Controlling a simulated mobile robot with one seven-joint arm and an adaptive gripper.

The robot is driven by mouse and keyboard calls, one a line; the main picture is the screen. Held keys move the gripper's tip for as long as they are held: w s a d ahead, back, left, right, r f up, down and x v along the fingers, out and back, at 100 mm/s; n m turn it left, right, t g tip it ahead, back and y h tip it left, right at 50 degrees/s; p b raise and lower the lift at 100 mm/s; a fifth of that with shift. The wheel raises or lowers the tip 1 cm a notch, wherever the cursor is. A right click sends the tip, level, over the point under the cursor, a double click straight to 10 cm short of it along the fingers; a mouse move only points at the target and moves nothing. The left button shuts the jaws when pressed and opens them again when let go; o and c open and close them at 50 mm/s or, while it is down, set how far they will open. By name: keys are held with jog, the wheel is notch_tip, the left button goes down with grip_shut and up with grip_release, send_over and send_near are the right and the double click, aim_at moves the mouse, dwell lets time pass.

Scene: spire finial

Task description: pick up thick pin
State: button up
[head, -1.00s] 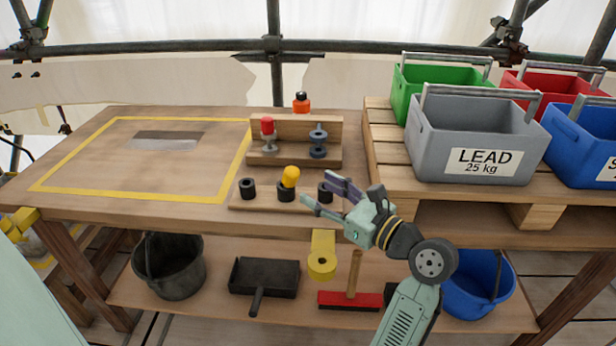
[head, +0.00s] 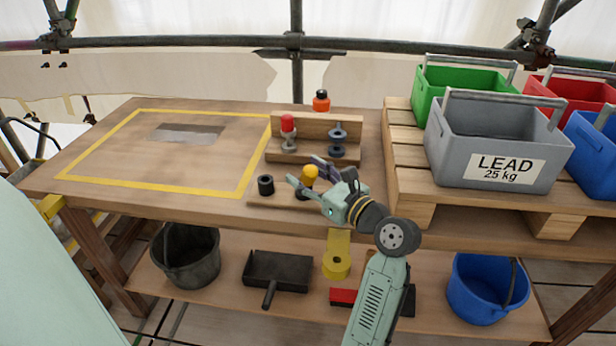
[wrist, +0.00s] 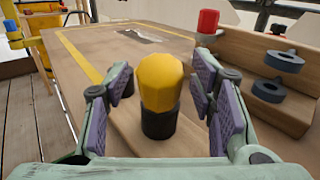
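A yellow-headed pin (head: 309,172), which looks like the thick pin, stands upright in a black collar on a low wooden strip at the bench's front. In the wrist view its faceted yellow head (wrist: 161,82) is centred, above the black collar (wrist: 159,122). My gripper (head: 302,170) is open, its purple-padded fingers on either side of the yellow head. The wrist view shows a gap on both sides of the head, so I see no contact. My fingers hide part of the strip in the head view.
A black collar (head: 265,185) stands left of the pin. Behind is a wooden rack (head: 350,131) with a red-topped piece (head: 288,125) and dark grey discs (head: 337,145). An orange-topped item (head: 321,101) stands behind it. The yellow-taped area at left is mostly clear. A lead crate (head: 460,155) stands right.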

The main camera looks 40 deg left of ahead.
grip_shut()
dwell(0.5)
